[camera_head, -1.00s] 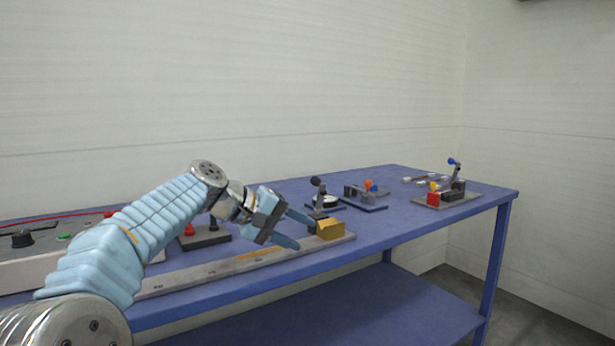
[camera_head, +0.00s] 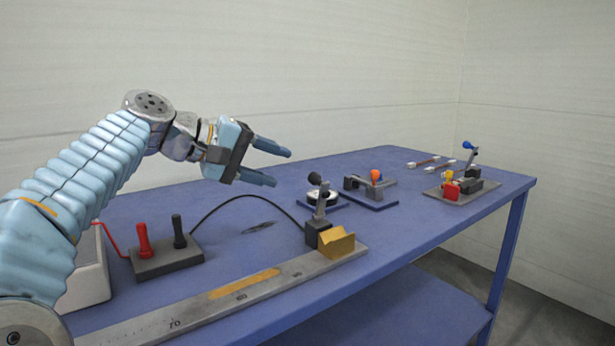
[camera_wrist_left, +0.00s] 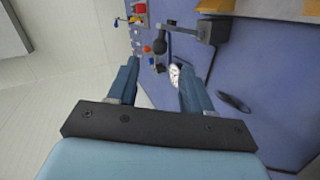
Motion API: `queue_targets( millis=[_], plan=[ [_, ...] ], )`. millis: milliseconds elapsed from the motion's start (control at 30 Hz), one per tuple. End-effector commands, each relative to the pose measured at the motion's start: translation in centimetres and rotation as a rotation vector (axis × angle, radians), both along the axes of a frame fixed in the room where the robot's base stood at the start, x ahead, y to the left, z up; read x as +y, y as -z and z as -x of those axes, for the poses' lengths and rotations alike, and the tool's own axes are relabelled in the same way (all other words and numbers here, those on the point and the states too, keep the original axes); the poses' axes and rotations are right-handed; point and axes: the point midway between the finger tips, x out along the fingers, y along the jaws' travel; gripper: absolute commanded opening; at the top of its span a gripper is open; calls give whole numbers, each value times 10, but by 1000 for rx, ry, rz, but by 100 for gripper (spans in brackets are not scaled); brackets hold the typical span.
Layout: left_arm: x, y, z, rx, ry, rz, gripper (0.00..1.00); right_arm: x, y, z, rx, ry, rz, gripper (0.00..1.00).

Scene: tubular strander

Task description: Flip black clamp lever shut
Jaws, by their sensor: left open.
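The black clamp lever (camera_head: 321,203) stands upright with a black ball knob (camera_head: 314,178) on top. It rises from a dark clamp block (camera_head: 318,234) beside a yellow V-shaped block (camera_head: 337,243) at the end of a grey ruler rail. My left gripper (camera_head: 281,168) is open and empty, up and to the left of the knob in the head view, apart from it. In the left wrist view, the knob (camera_wrist_left: 160,46) shows just beyond the gap between the open fingers (camera_wrist_left: 158,68), with the clamp block (camera_wrist_left: 212,29) to its right. My right gripper is not in view.
A block with red and black posts (camera_head: 165,256) stands left on the blue bench (camera_head: 420,225), a black cable running from it toward the clamp. A fixture with an orange ball (camera_head: 376,175) and another with a blue-knobbed lever (camera_head: 468,146) stand farther right.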

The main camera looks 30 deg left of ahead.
Motion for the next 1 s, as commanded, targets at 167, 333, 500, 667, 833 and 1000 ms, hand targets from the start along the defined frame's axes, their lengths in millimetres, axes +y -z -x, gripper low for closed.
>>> queue_targets(
  millis=[167, 333, 500, 667, 833, 1000],
  plan=[
    [-19, 18, -34, 4, 2, 2, 50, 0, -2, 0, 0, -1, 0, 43],
    [-32, 30, -57, 3, 1, 1, 50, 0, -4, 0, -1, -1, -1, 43],
    [-38, 36, -68, 2, 0, 0, 50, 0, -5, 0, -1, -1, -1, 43],
    [-39, 37, -70, 0, 0, 1, 50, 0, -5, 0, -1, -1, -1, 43],
    [-39, 37, -69, 0, 0, 1, 46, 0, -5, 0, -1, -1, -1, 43],
    [-39, 37, -69, 0, 0, 0, 19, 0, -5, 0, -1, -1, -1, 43]
  ],
)
